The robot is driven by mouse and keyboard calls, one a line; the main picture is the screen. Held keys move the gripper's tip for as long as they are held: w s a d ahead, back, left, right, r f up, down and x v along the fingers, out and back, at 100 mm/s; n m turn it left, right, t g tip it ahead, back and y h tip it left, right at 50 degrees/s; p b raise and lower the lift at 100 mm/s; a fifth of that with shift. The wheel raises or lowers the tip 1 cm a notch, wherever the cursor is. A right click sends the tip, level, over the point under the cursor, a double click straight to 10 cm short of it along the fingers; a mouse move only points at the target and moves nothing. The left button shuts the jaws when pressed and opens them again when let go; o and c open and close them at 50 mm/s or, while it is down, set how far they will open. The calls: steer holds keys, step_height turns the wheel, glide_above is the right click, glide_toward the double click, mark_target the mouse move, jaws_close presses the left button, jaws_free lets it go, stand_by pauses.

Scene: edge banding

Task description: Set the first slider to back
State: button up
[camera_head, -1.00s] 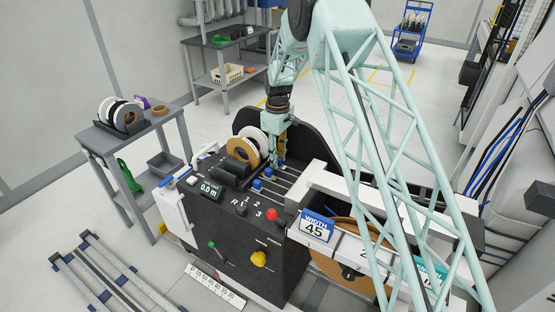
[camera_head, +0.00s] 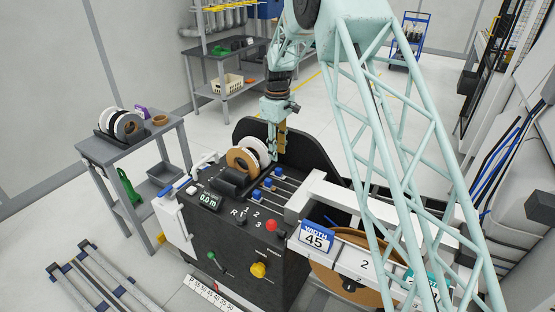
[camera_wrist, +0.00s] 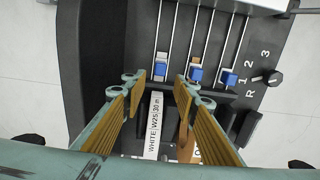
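Three blue slider knobs sit on parallel metal rails on the dark machine (camera_head: 240,250). In the wrist view they are the left knob (camera_wrist: 161,71), the middle knob (camera_wrist: 196,74) and the right knob (camera_wrist: 228,77), all near the lower end of the rails. They also show in the head view, the farthest knob (camera_head: 279,171) closest to my gripper. I cannot tell which one is called first. My gripper (camera_head: 278,142) is above the machine beside the tape rolls, fingers pointing down. In the wrist view my gripper (camera_wrist: 160,84) is open and empty, its fingers either side of the left knob's line.
A white roll (camera_head: 256,149) and a brown roll (camera_head: 242,160) stand beside the sliders. A rotary knob (camera_wrist: 273,78) marked R, 1, 2, 3 is right of them. A red button (camera_head: 271,225) and yellow knob (camera_head: 258,269) are on the front. A dark curved panel (camera_head: 315,150) rises behind.

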steer(key=shift+r, duration=1.35)
steer(key=s+d+r+m+t, duration=0.15)
steer(key=s+d+r, duration=0.25)
steer(key=s+r, duration=0.55)
steer(key=s+d+r+m, duration=0.2)
steer(key=s+d+r, duration=0.2)
steer(key=s+r, duration=0.5)
steer(key=s+d+r+m, duration=0.2)
steer(key=s+d+r, duration=0.2)
steer(key=s+r, duration=0.55)
steer(key=s+d+r+m+t, duration=0.1)
steer(key=s+d+r, duration=0.15)
steer(key=s, duration=0.65)
steer(key=s+d+r+m, duration=0.2)
steer(key=s+r, duration=0.2)
steer(key=s, duration=0.5)
steer(key=s+d+f+m, duration=0.1)
steer(key=s+f, duration=0.1)
steer(key=s, duration=0.8)
steer(key=s+d+f+m+t, duration=0.1)
steer(key=s+f+m, duration=0.1)
steer(key=s, duration=0.8)
steer(key=shift+f, duration=0.25)
